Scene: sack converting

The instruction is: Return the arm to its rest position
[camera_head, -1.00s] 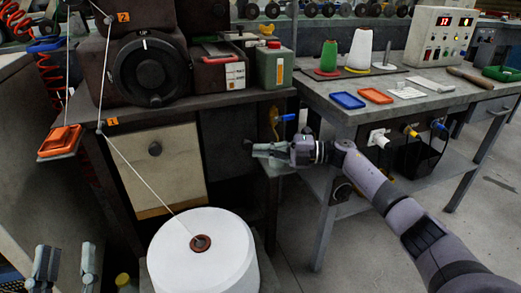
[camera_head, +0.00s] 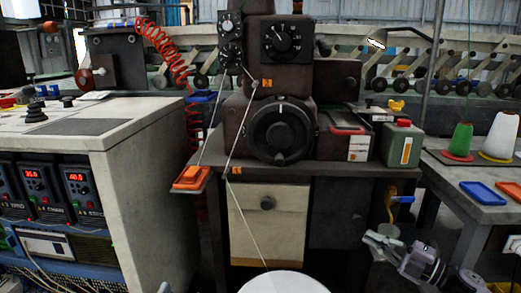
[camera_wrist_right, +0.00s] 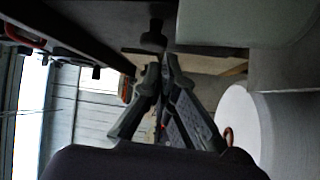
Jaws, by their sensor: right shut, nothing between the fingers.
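My right gripper (camera_head: 374,240) is at the lower right of the head view, in front of the dark cabinet under the machine. Its arm comes up from the bottom right edge. In the right wrist view the fingertips (camera_wrist_right: 160,62) meet, with nothing held between them. A dark knob (camera_wrist_right: 153,38) shows just beyond the fingertips in that view; I cannot tell the gap. What may be the tip of my left gripper (camera_head: 165,287) barely shows at the bottom edge; the rest of it is out of frame.
The white thread cone (camera_head: 285,283) stands low in front of the machine; its side also fills the right of the wrist view (camera_wrist_right: 240,110). A thread runs up from it. A workbench (camera_head: 455,190) stands at right, a control cabinet (camera_head: 150,190) at left.

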